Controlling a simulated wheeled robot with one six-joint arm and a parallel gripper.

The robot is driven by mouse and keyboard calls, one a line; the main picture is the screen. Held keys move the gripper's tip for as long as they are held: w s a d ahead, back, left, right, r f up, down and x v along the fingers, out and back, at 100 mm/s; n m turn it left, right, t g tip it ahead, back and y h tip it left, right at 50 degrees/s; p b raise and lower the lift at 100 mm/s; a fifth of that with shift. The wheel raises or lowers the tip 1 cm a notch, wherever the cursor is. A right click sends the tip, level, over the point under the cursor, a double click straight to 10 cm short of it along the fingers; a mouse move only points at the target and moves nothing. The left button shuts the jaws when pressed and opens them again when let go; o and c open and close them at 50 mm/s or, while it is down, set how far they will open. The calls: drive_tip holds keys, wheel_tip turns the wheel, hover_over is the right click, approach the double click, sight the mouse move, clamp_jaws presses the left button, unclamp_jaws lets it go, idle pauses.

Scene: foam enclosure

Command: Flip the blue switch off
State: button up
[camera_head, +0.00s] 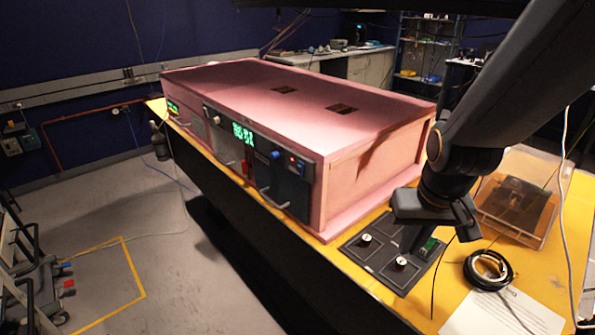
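The pink foam enclosure (300,105) stands on a yellow table, with dark control panels along its front side. A small blue round part (275,155) shows on the right-hand front panel, beside a small blue unit with a red light (292,159). Which of these is the blue switch, and its position, is too small to tell. My gripper (437,222) hangs at the right of the enclosure, above a dark plate on the table and well apart from the blue parts. Its fingers are seen too poorly to tell their opening.
The dark plate (382,262) carries two white-topped knobs and a green part. A coiled black cable (488,269), a paper sheet (505,312) and a clear-lidded box (515,205) lie at right. Handles (272,199) stick out from the front panels. Open floor lies left.

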drive_tip(key=shift+g, duration=0.6)
drive_tip(key=f+b, duration=0.3)
drive_tip(key=f, duration=0.1)
drive_tip(key=f+b, duration=0.4)
drive_tip(key=w+f+b, duration=0.1)
drive_tip(key=f+b, duration=0.3)
drive_tip(key=f, duration=0.1)
clamp_jaws()
